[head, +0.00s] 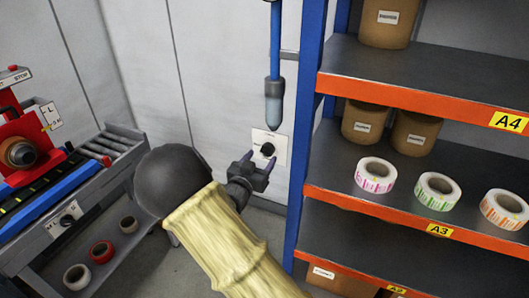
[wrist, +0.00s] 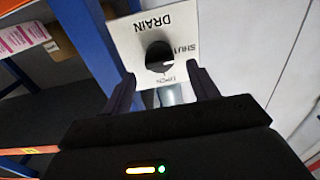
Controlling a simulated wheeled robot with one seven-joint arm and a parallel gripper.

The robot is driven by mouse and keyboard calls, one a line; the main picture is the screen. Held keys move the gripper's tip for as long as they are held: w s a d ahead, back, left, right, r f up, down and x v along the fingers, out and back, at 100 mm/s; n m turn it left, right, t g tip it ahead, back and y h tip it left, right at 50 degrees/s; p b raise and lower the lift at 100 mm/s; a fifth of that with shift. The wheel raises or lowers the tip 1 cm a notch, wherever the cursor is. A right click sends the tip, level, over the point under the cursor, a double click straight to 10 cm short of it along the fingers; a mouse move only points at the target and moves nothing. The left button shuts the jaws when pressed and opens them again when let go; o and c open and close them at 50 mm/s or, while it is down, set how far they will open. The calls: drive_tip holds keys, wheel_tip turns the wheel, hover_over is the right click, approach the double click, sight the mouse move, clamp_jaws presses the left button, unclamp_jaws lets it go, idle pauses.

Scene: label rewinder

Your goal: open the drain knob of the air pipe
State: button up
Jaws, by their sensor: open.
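The drain knob (head: 267,149) is a round black knob on a white plate (head: 281,141) on the grey wall, just below the air pipe (head: 275,35). The blue pipe ends in a grey bowl (head: 274,108). In the wrist view the knob (wrist: 160,56) shows on its upside-down plate marked DRAIN, SHUT and OPEN. A small pale mark is at the knob's lower right; I cannot tell its exact setting. My gripper (head: 257,162) is open, facing the plate. In the wrist view its fingers (wrist: 161,72) stand either side of the knob's line, apparently short of it, with nothing between them.
A blue-posted shelf with orange edges (head: 420,102) stands close on the right, holding label rolls (head: 437,190) and brown tubs (head: 414,133). The red and blue rewinder (head: 28,145) is at left, with rolls (head: 102,251) on a lower tray. Bare wall lies between.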

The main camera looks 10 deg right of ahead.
sight(265, 153)
drive_tip(key=shift+x, duration=1.9)
drive_tip(key=shift+c, duration=0.2)
drive_tip(key=c, duration=1)
drive_tip(key=shift+o, duration=0.2)
